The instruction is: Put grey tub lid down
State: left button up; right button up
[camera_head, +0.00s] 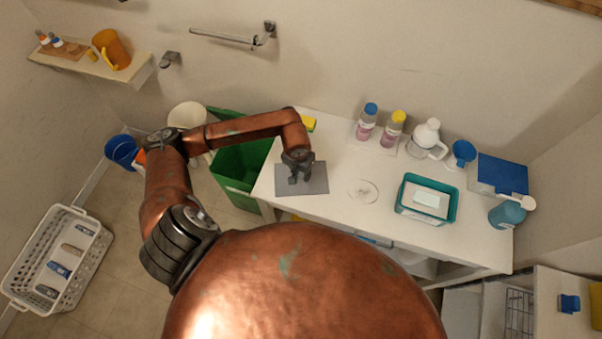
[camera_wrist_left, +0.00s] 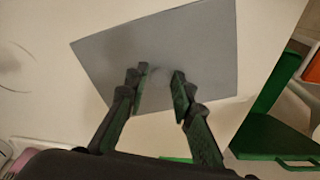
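The grey tub lid (camera_head: 318,185) is a flat grey rectangle at the left end of the white table. It appears to lie flat on the tabletop. My left gripper (camera_head: 300,181) is over the lid, pointing down. In the left wrist view the lid (camera_wrist_left: 205,40) spreads under the fingers, and the left gripper (camera_wrist_left: 160,72) has its two fingertips apart. Nothing clear shows between them. I cannot tell whether the fingertips touch the lid. My right gripper is in neither view.
On the white table (camera_head: 335,207) stand a teal tub (camera_head: 402,208), a clear round piece (camera_head: 364,191), several bottles and a blue box (camera_head: 502,175). A green bin (camera_head: 238,170) is left of the table. The tabletop just right of the lid is mostly free.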

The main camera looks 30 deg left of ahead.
aim_at(299, 181)
pick_arm(q)
jog(key=shift+o, duration=1.2)
jog(key=shift+r, duration=0.25)
notch_tip(299, 181, up, 12)
jog(key=s, duration=0.1)
jog(key=shift+s, duration=0.25)
jog(key=shift+d+f, duration=0.1)
jog(key=shift+f, duration=0.05)
